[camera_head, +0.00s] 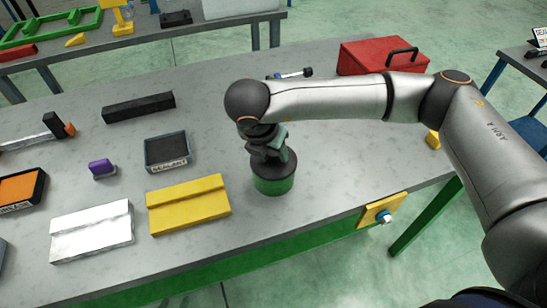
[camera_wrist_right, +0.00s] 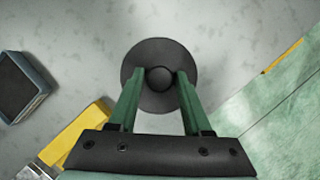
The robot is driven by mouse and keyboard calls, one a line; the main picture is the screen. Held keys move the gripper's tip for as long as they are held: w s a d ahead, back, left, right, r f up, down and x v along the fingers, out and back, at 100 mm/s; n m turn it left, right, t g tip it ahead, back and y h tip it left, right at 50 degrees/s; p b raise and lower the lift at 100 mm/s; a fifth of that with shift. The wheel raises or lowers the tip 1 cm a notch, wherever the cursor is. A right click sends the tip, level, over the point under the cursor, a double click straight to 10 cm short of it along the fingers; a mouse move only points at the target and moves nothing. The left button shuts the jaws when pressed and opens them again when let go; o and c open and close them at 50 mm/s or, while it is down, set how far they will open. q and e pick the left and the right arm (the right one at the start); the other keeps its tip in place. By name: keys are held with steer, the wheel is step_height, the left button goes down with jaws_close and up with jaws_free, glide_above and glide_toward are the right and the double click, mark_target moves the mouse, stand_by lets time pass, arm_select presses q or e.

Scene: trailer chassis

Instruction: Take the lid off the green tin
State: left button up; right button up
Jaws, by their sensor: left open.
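The green tin (camera_head: 273,187) stands upright near the front edge of the grey table. Its round dark lid (camera_wrist_right: 160,101) sits on top and has a round knob (camera_wrist_right: 159,78) in its middle. My right gripper (camera_head: 268,153) reaches down onto the tin from above. In the right wrist view its two green fingers (camera_wrist_right: 160,75) lie on either side of the knob, close against it with no clear gap. In the head view the wrist and fingers partly hide the lid. My left gripper is not in view.
A yellow block (camera_head: 188,205), a dark sealant box (camera_head: 167,165) and a silver block (camera_head: 92,232) lie left of the tin. A red toolbox (camera_head: 368,57) stands behind my right arm. A yellow plate (camera_head: 382,210) is on the front edge.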

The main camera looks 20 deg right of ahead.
jaws_close()
stand_by(0.4)
